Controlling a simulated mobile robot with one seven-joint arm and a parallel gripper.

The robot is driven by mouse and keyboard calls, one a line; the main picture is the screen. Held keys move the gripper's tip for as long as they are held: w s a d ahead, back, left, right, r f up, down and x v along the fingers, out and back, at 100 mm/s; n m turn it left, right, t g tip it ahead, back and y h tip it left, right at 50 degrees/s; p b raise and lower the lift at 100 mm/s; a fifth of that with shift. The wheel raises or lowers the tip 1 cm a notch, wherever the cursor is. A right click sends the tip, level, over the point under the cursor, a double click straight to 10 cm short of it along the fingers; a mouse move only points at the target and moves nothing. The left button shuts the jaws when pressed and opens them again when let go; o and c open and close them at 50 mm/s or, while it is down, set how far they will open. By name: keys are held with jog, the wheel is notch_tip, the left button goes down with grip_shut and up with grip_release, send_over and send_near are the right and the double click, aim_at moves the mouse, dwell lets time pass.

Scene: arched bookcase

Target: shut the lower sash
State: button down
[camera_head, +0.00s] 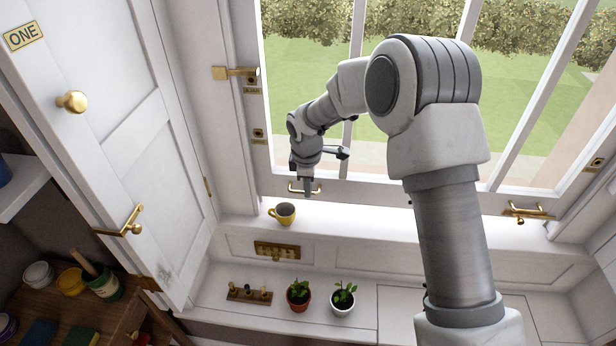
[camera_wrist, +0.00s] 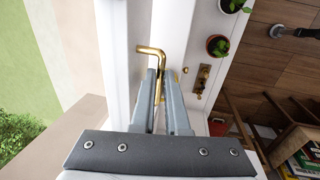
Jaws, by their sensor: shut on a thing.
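The lower sash (camera_head: 365,188) is a white-framed window with a brass handle at each end of its bottom rail. My gripper (camera_head: 307,188) is at the left brass handle (camera_head: 293,187), low on the rail. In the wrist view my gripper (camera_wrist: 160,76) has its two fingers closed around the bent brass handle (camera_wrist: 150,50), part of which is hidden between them. The right brass handle (camera_head: 525,211) is free. I cannot tell from these views whether a gap remains under the rail.
Two potted plants (camera_head: 299,294) and a peg rack (camera_head: 249,291) sit on the lower ledge. A brass latch (camera_head: 235,73) juts from the left frame. A white door (camera_head: 125,130) stands left.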

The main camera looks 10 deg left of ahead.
notch_tip(320, 180, down, 7)
jog(key=b, duration=0.2)
jog(key=shift+b, duration=0.4)
jog(key=shift+s+d, duration=0.1)
jog(key=shift+s, duration=0.05)
jog(key=shift+f, duration=0.1)
jog(key=c, duration=0.9)
grip_release()
jog(key=shift+c, duration=0.2)
jog(key=shift+r, duration=0.25)
jog(key=s+r, duration=0.1)
jog(key=r, duration=0.4)
jog(key=s+r+p, duration=0.1)
jog(key=r, duration=0.5)
jog(key=s+r, duration=0.1)
jog(key=r, duration=0.5)
jog(key=shift+d, duration=0.1)
